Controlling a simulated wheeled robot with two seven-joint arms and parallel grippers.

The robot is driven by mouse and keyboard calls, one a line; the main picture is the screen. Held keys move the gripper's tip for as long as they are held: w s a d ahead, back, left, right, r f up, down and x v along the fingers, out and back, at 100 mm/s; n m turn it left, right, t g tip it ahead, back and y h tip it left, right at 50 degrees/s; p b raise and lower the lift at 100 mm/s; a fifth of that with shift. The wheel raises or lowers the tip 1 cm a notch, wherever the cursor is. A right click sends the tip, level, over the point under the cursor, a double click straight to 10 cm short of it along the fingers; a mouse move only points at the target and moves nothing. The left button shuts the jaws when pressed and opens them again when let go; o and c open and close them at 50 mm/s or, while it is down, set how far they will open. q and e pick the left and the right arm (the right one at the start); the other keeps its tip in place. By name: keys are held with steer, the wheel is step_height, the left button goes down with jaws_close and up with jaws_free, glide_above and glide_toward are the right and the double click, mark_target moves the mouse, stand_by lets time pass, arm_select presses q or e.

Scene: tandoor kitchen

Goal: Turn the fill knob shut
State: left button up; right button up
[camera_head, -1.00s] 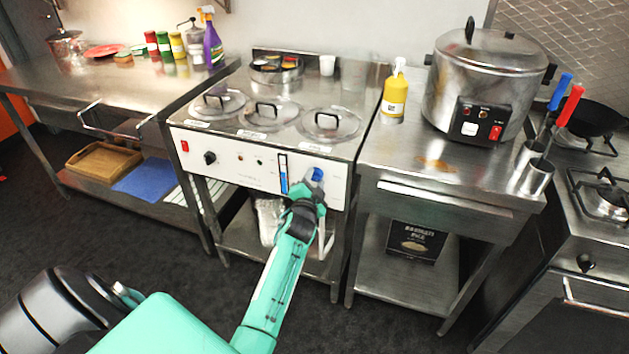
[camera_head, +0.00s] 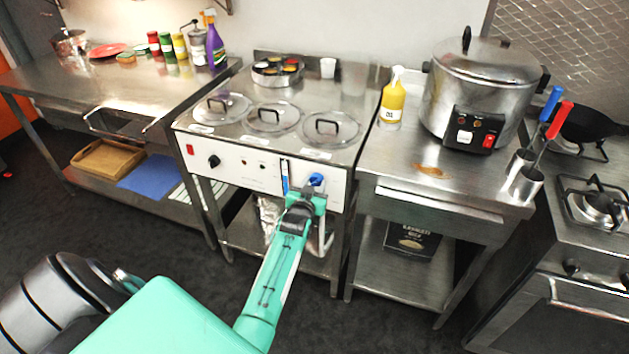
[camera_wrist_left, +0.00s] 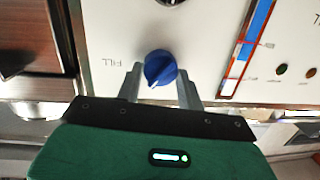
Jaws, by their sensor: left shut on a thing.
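The fill knob is a blue round knob (camera_head: 316,180) on the right part of the white front panel (camera_head: 232,168) of the steel unit. In the left wrist view the knob (camera_wrist_left: 160,69) sits beside the word FILL, with a white pointer mark on its lower edge. My left gripper (camera_head: 314,191) is at the panel, its fingers (camera_wrist_left: 161,82) on both sides of the knob, shut on it. A blue level strip (camera_head: 284,178) is just left of the knob; it also shows in the wrist view (camera_wrist_left: 249,45). My right gripper is not in view.
Three lidded wells (camera_head: 272,117) are in the unit's top. A yellow bottle (camera_head: 392,101) and a large steel cooker (camera_head: 482,90) stand on the right counter. A towel-bar-like handle (camera_head: 322,240) hangs below the panel, close to my left gripper.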

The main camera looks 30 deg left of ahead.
arm_select(q)
steer(key=n+p, duration=0.1)
steer(key=n, duration=0.2)
steer(key=shift+a+r+h, duration=0.1)
steer(key=shift+h, duration=0.2)
steer(key=shift+a+n+h+p, duration=0.1)
steer(key=shift+n+h+p, duration=0.3)
steer(key=shift+n, duration=1.3)
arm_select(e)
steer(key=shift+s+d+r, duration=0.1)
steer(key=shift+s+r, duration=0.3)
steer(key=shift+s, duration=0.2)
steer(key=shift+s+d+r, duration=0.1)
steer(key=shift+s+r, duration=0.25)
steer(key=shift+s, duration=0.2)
arm_select(q)
steer(key=o, duration=1)
steer(key=shift+s, duration=0.1)
